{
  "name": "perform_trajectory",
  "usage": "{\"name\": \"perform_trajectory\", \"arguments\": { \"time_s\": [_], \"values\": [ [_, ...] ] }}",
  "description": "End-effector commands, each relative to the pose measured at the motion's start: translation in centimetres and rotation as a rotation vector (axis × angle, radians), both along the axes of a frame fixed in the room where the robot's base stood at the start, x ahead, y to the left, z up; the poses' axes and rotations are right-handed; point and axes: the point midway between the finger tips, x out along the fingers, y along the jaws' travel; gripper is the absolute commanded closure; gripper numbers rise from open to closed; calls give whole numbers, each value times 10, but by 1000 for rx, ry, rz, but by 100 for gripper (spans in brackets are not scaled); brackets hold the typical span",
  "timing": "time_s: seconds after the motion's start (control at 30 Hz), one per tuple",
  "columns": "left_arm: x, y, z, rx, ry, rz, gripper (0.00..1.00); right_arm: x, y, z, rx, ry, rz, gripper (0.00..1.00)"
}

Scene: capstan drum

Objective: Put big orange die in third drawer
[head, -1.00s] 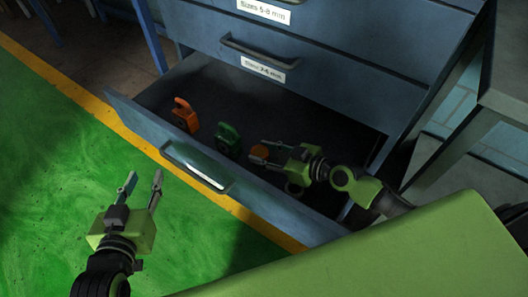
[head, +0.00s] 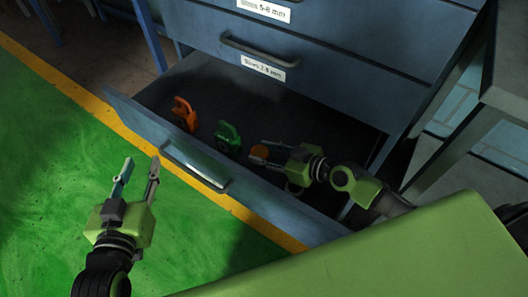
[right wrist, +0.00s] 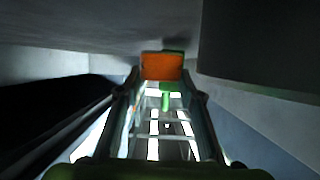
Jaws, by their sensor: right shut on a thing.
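My right gripper (head: 270,156) reaches low into the open bottom drawer (head: 195,178). It is shut on an orange die (head: 257,152), which also shows between the fingertips in the right wrist view (right wrist: 162,67). The fingers hide part of the die, and I cannot tell whether it touches the drawer floor. A second orange piece with a handle loop (head: 184,113) stands at the drawer's left, and a green piece of like shape (head: 228,139) stands between it and the held die. My left gripper (head: 138,166) is open and empty, outside the drawer over the green floor.
Closed drawers with labels and bar handles, one of them here (head: 300,70), sit above the open drawer. The drawer's back and middle floor look clear. A grey table (head: 455,145) stands at the right. A yellow line (head: 75,88) crosses the floor at left.

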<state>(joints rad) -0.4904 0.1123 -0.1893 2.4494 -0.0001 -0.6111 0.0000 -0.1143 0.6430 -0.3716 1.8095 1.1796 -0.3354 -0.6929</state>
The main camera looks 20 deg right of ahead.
Motion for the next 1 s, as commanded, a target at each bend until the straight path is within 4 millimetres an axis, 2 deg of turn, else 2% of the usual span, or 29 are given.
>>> {"name": "perform_trajectory", "arguments": {
  "time_s": [1.0],
  "values": [
    [7, -7, 26, -33, -122, -10, 68, 1, 0, -2, 2, -6, -1, 100]
  ]
}}
